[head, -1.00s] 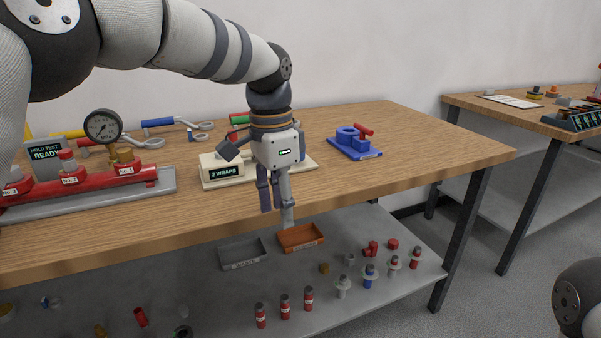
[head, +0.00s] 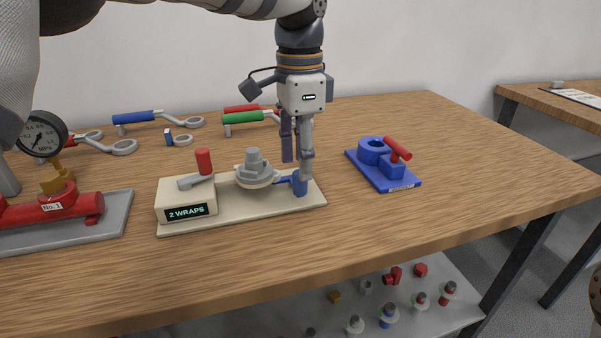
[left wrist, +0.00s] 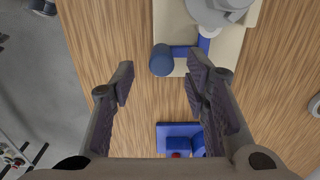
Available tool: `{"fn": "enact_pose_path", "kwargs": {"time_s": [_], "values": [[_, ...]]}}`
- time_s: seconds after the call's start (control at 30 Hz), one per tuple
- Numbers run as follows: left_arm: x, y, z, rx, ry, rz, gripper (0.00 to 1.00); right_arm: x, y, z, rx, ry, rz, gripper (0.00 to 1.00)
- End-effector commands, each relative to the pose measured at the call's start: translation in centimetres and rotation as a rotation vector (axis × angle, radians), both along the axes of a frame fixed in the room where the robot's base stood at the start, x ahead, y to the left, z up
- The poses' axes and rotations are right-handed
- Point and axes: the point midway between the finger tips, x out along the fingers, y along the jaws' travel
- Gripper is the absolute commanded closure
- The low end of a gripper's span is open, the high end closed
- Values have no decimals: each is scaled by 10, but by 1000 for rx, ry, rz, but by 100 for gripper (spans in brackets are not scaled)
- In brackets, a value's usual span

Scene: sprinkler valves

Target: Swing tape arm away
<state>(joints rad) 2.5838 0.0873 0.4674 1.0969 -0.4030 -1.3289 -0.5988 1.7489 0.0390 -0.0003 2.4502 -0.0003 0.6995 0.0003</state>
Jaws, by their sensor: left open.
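The wrapping station has a beige base (head: 240,215) with a "2 WRAPS" display, a red-knobbed lever (head: 204,162) and a round grey fitting (head: 254,171). The blue tape arm (head: 283,181) reaches from near the fitting to an upright blue post (head: 299,184) at the base's right end. My left gripper (head: 298,158) points down at the post, open and empty. In the left wrist view, the post (left wrist: 161,61) lies between the lines of the open fingers (left wrist: 160,78), near their tips. I cannot tell if a finger touches it. My right gripper is out of view.
A blue fixture with a red handle (head: 382,168) stands close to the right. Wrenches with green (head: 244,117) and blue (head: 134,118) handles lie behind. A red manifold with a gauge (head: 50,208) is at left. The front tabletop is clear.

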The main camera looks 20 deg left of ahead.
Motion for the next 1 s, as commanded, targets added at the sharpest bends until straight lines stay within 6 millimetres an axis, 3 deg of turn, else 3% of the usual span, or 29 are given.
{"fn": "enact_pose_path", "kwargs": {"time_s": [0.2,0.53,0.73,1.0], "values": [[0,0,-37,0,0,1,58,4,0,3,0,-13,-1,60],[0,0,-45,0,-1,2,58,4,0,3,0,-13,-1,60],[0,0,-45,0,-1,2,100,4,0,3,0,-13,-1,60],[1,0,-45,1,-2,14,100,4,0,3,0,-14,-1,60]]}}
